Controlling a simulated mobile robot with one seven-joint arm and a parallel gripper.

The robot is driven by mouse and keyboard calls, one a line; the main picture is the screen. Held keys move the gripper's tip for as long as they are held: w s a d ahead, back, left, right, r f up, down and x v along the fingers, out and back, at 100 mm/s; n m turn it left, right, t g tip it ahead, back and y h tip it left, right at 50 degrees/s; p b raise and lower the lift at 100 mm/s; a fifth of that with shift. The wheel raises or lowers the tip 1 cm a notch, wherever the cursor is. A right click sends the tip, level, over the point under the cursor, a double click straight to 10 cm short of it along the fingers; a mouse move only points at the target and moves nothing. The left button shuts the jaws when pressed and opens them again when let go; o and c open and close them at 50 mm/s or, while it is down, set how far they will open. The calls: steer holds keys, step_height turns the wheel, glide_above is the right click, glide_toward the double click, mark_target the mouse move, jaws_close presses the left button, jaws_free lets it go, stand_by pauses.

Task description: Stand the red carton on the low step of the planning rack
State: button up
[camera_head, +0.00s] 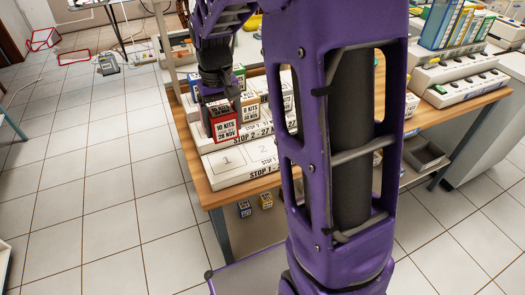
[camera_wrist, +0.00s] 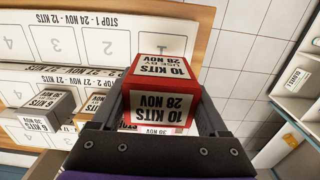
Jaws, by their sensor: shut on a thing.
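The red carton (camera_head: 226,124), labelled 10 KITS 28 NOV, is held in my gripper (camera_head: 218,98), which is shut on its sides. It looks upright. In the wrist view the red carton (camera_wrist: 163,82) fills the space between the fingers (camera_wrist: 163,108). The planning rack (camera_head: 220,160) is white and stepped. Its low step (camera_head: 232,163), marked STOP 1, has numbered places; those I see are empty. The carton is at the left end of the rack in the head view, by the STOP 2 step. Whether it touches the rack is unclear.
Blue (camera_head: 244,208) and yellow (camera_head: 266,201) cartons show below the wooden table (camera_head: 217,198). My arm hides the rack's right part. Tiled floor left of the table is open.

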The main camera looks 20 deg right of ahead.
glide_above(227, 161)
step_height(227, 161, down, 5)
steer(key=shift+r+b, duration=0.1)
steer(key=shift+b, duration=0.2)
steer(key=shift+f+b, duration=0.35)
steer(key=shift+f, duration=1.8)
steer(key=shift+f, duration=0.2)
steer(key=o, duration=1.3)
steer(key=shift+r, duration=0.1)
step_height(227, 161, up, 12)
steer(key=shift+r+p, duration=0.1)
steer(key=shift+p, duration=1)
